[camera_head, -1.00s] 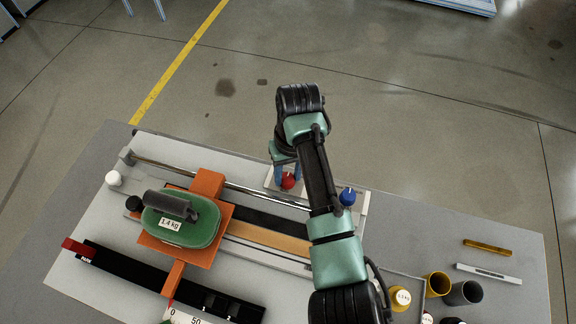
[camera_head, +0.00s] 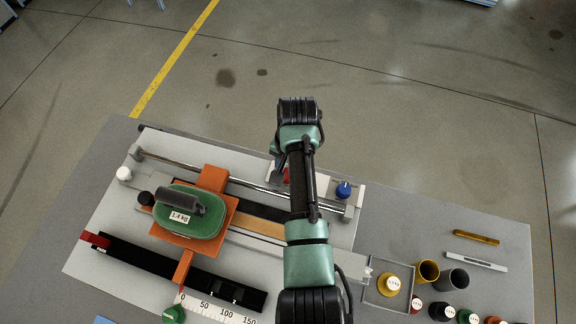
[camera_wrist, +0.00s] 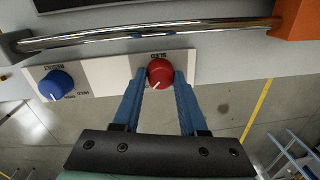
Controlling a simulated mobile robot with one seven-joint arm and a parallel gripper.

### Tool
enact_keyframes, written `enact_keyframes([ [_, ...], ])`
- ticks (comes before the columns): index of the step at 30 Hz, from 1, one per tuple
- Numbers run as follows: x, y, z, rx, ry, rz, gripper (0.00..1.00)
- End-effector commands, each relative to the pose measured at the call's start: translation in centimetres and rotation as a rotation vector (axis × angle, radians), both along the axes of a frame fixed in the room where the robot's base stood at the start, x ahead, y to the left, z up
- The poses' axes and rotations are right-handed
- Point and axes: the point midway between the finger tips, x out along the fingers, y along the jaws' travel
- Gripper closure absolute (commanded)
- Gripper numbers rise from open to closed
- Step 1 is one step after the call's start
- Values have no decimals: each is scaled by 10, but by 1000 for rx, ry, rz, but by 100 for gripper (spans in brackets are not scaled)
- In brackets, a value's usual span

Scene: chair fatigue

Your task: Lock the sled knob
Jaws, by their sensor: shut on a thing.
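The red sled knob (camera_wrist: 160,73) sits on a white panel in the wrist view, under an upside-down "SLED" label. My gripper (camera_wrist: 160,84) is shut on it, with one blue finger on each side. The knob's white mark points down and to the left in that view. In the head view the red knob (camera_head: 287,174) shows only in part beside my arm. The orange sled (camera_head: 213,180) carries a green 1.4 kg weight (camera_head: 186,222).
A blue knob (camera_wrist: 57,84) labelled "RESULT" is on the same panel, also seen in the head view (camera_head: 343,190). A metal rail (camera_wrist: 150,35) runs close by. Small weights, two cups and a yellow bar (camera_head: 476,237) are at the bench's right.

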Motion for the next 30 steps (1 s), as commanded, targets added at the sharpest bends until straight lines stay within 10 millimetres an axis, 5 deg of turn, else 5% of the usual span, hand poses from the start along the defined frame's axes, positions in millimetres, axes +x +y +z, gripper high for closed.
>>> enact_keyframes([
  [19,2,-1,1,-1,-6,-52,100],
  [20,2,-1,1,0,-6,-52,54],
  [21,2,0,1,-1,-6,-52,47],
  [24,1,0,1,0,-5,-50,29],
  [30,1,0,1,0,-3,-49,28],
])
